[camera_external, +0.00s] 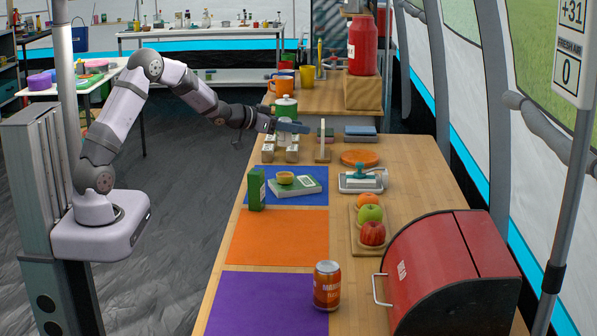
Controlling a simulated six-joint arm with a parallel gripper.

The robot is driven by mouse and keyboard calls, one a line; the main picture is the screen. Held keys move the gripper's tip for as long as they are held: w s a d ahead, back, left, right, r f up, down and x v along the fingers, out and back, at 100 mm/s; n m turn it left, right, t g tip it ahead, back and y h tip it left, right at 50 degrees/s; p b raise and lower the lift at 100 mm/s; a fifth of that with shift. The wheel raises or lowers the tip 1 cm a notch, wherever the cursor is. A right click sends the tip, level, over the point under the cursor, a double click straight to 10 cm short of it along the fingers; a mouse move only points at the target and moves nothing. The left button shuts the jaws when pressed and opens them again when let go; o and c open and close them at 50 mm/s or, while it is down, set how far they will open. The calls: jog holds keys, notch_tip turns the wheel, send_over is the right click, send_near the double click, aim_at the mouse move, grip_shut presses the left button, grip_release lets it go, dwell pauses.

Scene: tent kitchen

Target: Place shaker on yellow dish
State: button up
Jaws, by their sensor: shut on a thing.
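My gripper (292,127) is at the far part of the counter, above a group of small silver-and-white shakers. It is shut on a pale shaker (284,138), which is partly hidden by the gripper. I cannot tell whether this shaker is clear of the counter. Other shakers stand close by, one at the left (267,153) and one at the right (292,154). The small yellow dish (285,177) sits on a green-and-white book (296,187) on the blue mat (312,201), nearer the camera than my gripper. The dish looks empty.
A green box (256,189) stands left of the book. A can (327,285) and red bread bin (450,275) are nearer. The orange mat (278,236) is clear.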

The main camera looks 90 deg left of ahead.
jog(key=shift+f+b, duration=0.55)
jog(key=shift+f, duration=4)
jog(key=shift+f, duration=0.15)
jog(key=o, duration=1.1)
jog(key=shift+r, duration=0.2)
jog(key=v, duration=1.2)
jog(key=shift+f, duration=0.1)
